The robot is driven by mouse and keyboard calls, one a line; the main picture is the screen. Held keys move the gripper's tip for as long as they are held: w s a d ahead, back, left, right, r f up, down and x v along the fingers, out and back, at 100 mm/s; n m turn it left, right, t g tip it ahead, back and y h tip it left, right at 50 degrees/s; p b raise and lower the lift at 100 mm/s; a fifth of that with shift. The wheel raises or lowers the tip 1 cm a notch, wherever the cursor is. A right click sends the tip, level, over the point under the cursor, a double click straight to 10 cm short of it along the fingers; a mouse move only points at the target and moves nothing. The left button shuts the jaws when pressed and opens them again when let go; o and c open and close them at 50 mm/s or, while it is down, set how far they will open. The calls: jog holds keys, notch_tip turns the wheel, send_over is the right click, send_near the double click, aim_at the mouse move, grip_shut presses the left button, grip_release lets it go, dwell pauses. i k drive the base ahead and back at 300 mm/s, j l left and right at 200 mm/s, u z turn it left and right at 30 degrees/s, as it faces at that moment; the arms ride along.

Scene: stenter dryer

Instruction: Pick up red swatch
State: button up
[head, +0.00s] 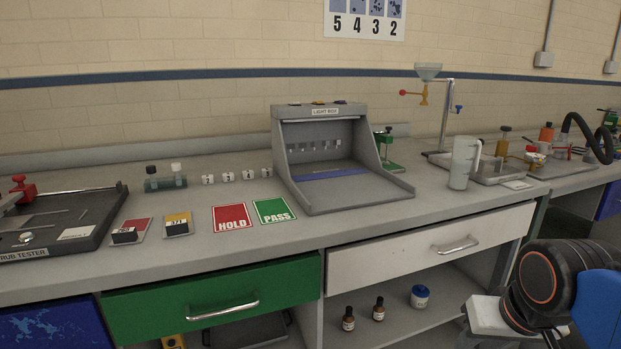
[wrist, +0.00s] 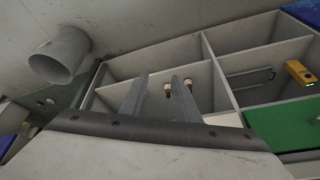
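The red swatch (head: 131,231) lies on the bench at the left in the head view, a small red piece with a black labelled block on it. It sits between the rub tester (head: 60,222) and a similar yellow swatch (head: 178,224). My gripper (wrist: 158,88) shows in the wrist view with its two fingers apart and nothing between them. It is far from the red swatch, low at the right by my arm in the head view. The wrist view faces the shelves under the bench and does not show the swatch.
A red HOLD card (head: 232,217) and a green PASS card (head: 273,210) lie right of the swatches. The light box (head: 296,182) stands behind them. A clear jug (head: 461,165) stands farther right. A green drawer (head: 212,300) and a white drawer (head: 425,252) are below the bench top.

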aim_at(132, 231)
jog(key=u, duration=1.4)
